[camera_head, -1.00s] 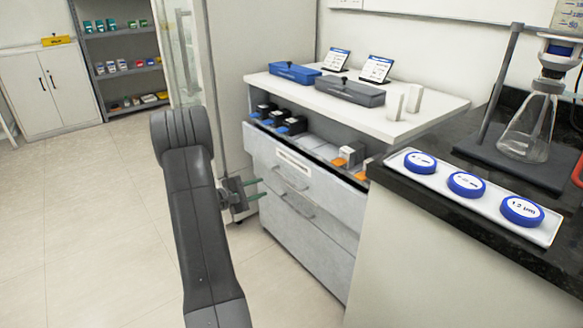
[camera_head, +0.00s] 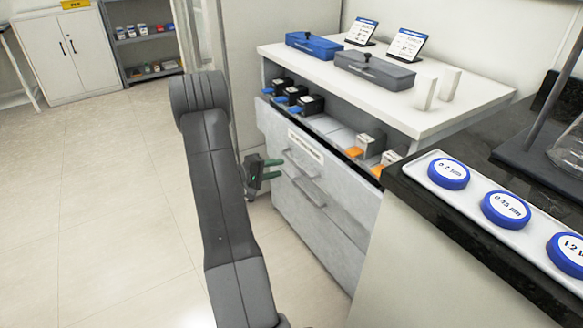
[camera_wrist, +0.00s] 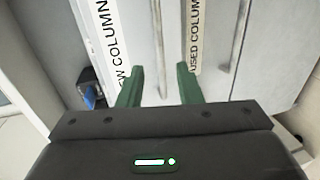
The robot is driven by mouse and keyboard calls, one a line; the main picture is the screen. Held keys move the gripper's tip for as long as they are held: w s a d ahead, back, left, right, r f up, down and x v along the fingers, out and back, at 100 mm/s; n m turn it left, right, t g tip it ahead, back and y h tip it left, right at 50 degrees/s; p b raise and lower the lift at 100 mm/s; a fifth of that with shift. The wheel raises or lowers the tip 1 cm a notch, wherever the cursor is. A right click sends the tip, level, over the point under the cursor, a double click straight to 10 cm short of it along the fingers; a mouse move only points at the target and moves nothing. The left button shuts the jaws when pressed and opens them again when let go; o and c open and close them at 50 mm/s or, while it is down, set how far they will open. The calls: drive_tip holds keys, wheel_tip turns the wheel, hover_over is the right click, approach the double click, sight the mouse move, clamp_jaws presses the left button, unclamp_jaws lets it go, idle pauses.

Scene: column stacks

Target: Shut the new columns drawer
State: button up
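The new columns drawer (camera_head: 316,160) is the top drawer of the grey cabinet and stands pulled out, with boxes showing inside. Its front and the label "NEW COLUMN…" (camera_wrist: 110,38) show in the wrist view, with its bar handle (camera_wrist: 157,40) beside the label. The used columns drawer (camera_wrist: 215,75) lies to the right there, below it on the cabinet. My gripper (camera_head: 272,169) is at the left of the drawer front. In the wrist view my gripper (camera_wrist: 158,84) has its green fingers apart and empty, with the handle's line between them; whether they touch the front is unclear.
The white cabinet top (camera_head: 400,112) carries a blue box (camera_head: 314,45), a grey box (camera_head: 374,70) and sign stands. A dark counter (camera_head: 480,215) with a white tray (camera_head: 478,222) of blue-rimmed discs stands close on the right. The floor (camera_head: 110,190) at left is clear.

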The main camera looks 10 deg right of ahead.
drive_tip(key=x, duration=0.6)
drive_tip(key=shift+d+b, duration=0.2)
drive_tip(key=shift+b, duration=0.2)
drive_tip(key=shift+w, duration=0.1)
clamp_jaws()
